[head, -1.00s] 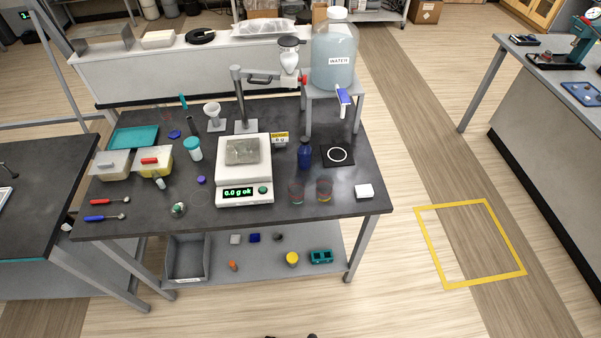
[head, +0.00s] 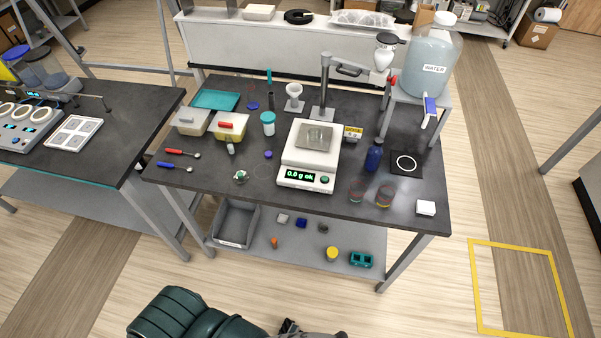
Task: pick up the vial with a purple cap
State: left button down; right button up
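A small purple cap (head: 268,154) shows on the dark workbench (head: 330,207), just left of the white balance (head: 311,152). It is too small to tell how much of a vial is under it. A little vial with a pale top (head: 231,148) is to its left, in front of the yellowish tub. No gripper can be made out for sure; dark parts at the bottom edge are cut off and unclear. Nothing touches the purple cap.
Around the cap are a white jar with a teal lid (head: 268,124), a yellowish tub with a red-handled tool (head: 229,126) and two spoons (head: 182,153). A blue bottle (head: 374,155) and the water jug (head: 433,62) are at right. The floor in front is open.

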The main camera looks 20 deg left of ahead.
aim_at(228, 141)
jog(key=u, duration=1)
